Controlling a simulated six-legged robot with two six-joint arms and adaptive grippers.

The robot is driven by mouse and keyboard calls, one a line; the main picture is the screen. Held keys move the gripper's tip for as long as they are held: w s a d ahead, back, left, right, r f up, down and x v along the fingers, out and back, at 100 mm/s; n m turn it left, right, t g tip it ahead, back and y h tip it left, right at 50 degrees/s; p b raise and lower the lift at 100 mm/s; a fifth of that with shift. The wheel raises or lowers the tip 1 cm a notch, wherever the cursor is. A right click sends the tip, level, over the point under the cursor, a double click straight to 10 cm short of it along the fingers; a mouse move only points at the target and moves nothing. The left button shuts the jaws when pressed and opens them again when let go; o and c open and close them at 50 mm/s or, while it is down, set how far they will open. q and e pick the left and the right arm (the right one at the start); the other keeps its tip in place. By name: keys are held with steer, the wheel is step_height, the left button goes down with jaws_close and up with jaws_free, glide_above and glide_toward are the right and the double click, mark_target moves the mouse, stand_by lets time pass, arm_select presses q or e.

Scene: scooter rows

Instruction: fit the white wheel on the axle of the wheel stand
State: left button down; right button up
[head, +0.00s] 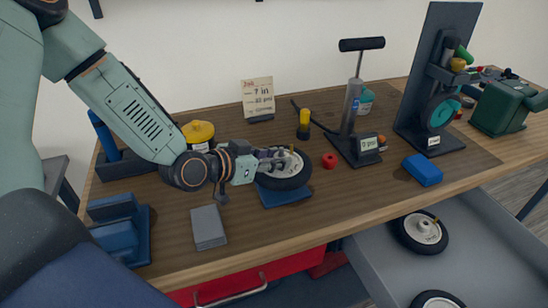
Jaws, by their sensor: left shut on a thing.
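The white wheel (296,183), with a black tyre and a pale hub, is at the middle of the bench. My left gripper (281,158) is shut on its upper left side, and the fingers hide part of the hub. The wheel is tilted over a flat blue pad (271,200); I cannot tell whether they touch. A tall dark stand (418,105) at the back right, which looks like the wheel stand, has a dark ring with a teal centre (440,112) on its front. I cannot make out a bare axle. My right gripper is not in view.
A hand pump (350,125) stands between wheel and stand. A red ring (329,160), a blue block (423,170) and a grey block (208,227) lie on the bench. An open drawer (370,252) at the front right holds other wheels (420,232).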

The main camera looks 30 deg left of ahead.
arm_select(q)
steer(key=c, duration=0.9)
jaws_free()
steer(key=shift+o, duration=0.2)
step_height(320, 180, up, 10)
stand_by(0.3)
